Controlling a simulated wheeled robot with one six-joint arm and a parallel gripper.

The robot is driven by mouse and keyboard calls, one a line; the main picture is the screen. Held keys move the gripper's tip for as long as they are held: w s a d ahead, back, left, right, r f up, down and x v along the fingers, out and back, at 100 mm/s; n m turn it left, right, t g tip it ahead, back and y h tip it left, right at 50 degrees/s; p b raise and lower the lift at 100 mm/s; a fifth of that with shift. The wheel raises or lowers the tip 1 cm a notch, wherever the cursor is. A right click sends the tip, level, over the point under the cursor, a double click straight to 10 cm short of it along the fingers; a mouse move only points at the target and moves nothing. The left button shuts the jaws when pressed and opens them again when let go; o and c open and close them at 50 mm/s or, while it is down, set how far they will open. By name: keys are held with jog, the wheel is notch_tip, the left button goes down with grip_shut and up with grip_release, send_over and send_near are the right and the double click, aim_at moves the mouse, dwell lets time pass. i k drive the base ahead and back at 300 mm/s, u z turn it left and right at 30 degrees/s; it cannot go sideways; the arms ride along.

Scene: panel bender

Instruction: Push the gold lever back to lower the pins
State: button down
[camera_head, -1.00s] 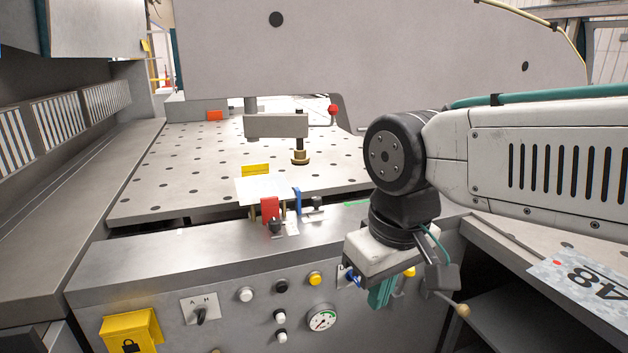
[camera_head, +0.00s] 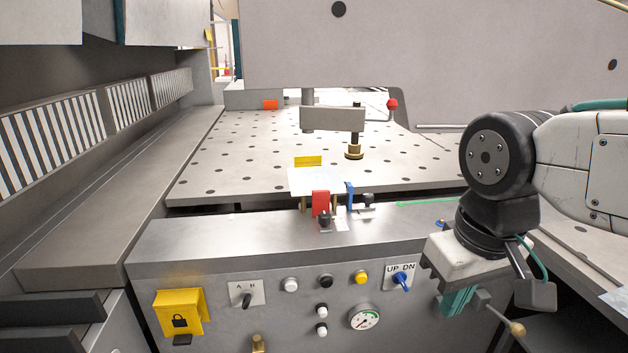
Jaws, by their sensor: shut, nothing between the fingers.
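A thin grey lever with a gold ball knob (camera_head: 517,328) sticks out to the lower right from behind my gripper, at the right end of the machine's front panel; its base is hidden. My gripper (camera_head: 458,303) is shut and empty, its teal fingers pointing down in front of the panel, left of the knob. I cannot tell whether it touches the lever. A brass-coloured piece (camera_head: 259,344) shows at the bottom edge, mostly cut off.
The front panel holds an UP/DN switch (camera_head: 401,279), a yellow button (camera_head: 361,277), a gauge (camera_head: 364,317) and a yellow lock box (camera_head: 180,313). A red block (camera_head: 321,203) and blue piece (camera_head: 350,194) stand at the table edge. The perforated table (camera_head: 235,150) is largely clear.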

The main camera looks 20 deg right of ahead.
aim_at(517, 330)
jog(key=u, duration=0.55)
jog(key=k, duration=0.95)
jog(key=z, duration=0.3)
